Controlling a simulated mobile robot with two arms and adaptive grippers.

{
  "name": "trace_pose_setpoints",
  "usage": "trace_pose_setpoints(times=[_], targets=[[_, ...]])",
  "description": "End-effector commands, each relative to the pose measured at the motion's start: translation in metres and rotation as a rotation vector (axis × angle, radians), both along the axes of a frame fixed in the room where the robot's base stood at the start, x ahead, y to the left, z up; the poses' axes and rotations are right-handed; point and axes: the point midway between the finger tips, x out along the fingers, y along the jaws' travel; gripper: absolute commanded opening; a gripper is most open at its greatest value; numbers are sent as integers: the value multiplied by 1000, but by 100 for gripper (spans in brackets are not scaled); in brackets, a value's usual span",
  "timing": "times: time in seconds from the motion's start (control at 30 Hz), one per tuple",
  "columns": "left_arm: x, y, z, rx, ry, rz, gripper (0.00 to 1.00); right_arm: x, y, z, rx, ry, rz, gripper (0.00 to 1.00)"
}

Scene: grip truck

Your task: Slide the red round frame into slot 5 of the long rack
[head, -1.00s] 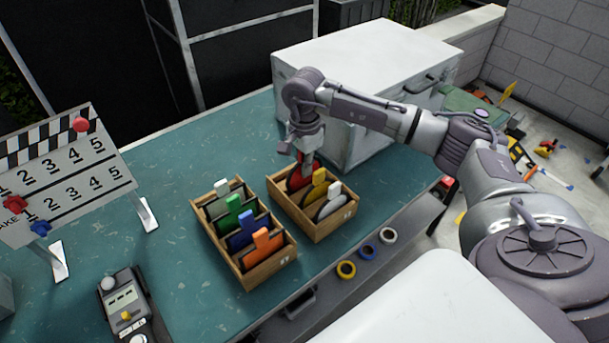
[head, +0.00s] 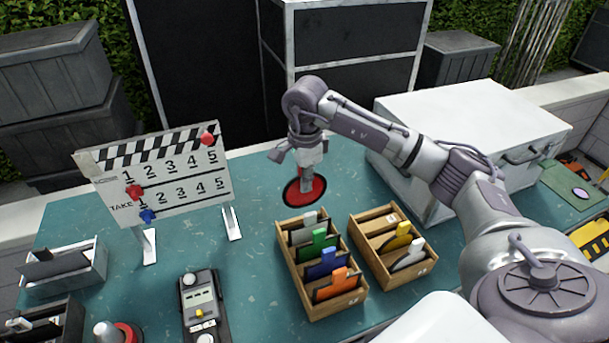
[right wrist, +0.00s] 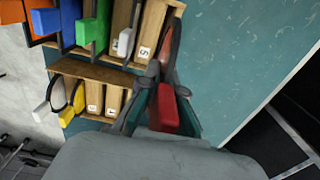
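My right gripper (head: 308,180) is shut on the red round frame (head: 314,194) and holds it by its red tab, behind the far end of the long rack. In the right wrist view the tab (right wrist: 167,108) shows between the fingers (right wrist: 163,85). The frame seems above the table; its height is hard to tell. The long wooden rack (head: 336,307) holds white, green, blue and orange tabbed frames. In the right wrist view an empty slot (right wrist: 155,25) at its end has a label that looks like 5. My left gripper is not in view.
A shorter rack (head: 413,278) to the right holds a yellow and a white frame and has empty slots. A clapperboard sign (head: 160,180) stands left. A handheld device (head: 200,305) lies in front. A white case (head: 470,125) stands at the back right.

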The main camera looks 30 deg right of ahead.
Motion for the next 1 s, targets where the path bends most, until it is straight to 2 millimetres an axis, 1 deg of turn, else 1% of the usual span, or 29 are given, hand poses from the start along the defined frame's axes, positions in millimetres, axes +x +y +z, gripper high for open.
trace_pose_setpoints(times=[0.07, 0.27, 0.53, 0.6, 0.7, 1.0], targets=[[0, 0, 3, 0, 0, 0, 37, 0, -1, 1, -1, 0, -15, 0], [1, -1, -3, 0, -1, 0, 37, 0, -1, -9, -1, 0, -20, 0], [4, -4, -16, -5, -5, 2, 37, -1, -1, -35, -1, 1, -18, 0], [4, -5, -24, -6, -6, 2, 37, 0, -1, -42, -2, -1, -19, 0], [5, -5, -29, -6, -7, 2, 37, 0, -1, -49, -1, -1, -18, 0], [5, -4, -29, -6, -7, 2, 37, 0, -1, -50, -1, -1, -18, 0]])
